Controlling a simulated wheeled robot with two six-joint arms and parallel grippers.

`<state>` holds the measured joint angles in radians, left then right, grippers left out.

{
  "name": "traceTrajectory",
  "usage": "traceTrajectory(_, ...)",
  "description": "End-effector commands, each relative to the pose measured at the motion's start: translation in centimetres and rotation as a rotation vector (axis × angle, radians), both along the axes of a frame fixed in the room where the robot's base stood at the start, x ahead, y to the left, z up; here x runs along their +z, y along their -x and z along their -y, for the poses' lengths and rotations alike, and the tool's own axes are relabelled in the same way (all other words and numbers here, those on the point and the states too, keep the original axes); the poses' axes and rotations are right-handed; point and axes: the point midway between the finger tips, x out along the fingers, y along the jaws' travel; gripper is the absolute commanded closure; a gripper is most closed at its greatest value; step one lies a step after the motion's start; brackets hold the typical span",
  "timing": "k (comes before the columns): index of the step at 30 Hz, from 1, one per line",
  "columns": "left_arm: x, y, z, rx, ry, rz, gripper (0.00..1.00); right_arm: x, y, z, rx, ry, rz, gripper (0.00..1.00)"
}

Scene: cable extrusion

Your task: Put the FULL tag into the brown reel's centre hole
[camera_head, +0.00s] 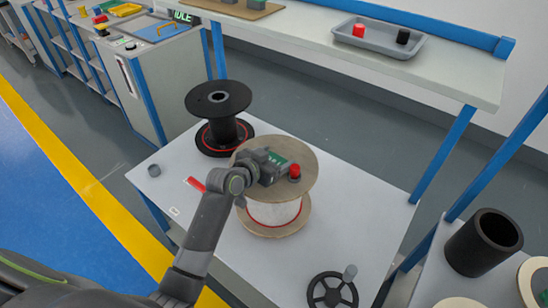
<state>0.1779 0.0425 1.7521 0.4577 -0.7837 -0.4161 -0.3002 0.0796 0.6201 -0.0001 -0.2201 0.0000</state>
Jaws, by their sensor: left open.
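The brown reel (307,188), wound with white cable, stands upright on the light table. My left gripper (284,169) is over its top flange, open, and covers part of that face. A small red piece (294,172) with a darker lower part sits at the gripper's tip, over the flange. It may be the FULL tag, but I can read no lettering on it. Its lower end and the reel's centre hole are hidden, so I cannot tell whether it is in the hole. My right gripper is not in view.
A black reel (218,102) stands behind. A red strip (195,184) and a grey ring (154,171) lie at the table's left. A black handwheel (332,291) is at the front. A grey tray (379,39) holds a red and a black piece.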

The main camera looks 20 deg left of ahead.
Motion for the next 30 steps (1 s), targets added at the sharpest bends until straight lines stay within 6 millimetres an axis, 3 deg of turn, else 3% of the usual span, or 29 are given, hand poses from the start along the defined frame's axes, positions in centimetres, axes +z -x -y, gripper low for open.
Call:
traceTrajectory(1,-1.3,0.6,-0.2,-0.002,-0.010,-0.034,0.20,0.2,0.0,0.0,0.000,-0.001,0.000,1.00)
traceTrajectory(30,2.2,7.2,-2.7,-0.001,-0.004,-0.022,0.20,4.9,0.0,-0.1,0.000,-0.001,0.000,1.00)
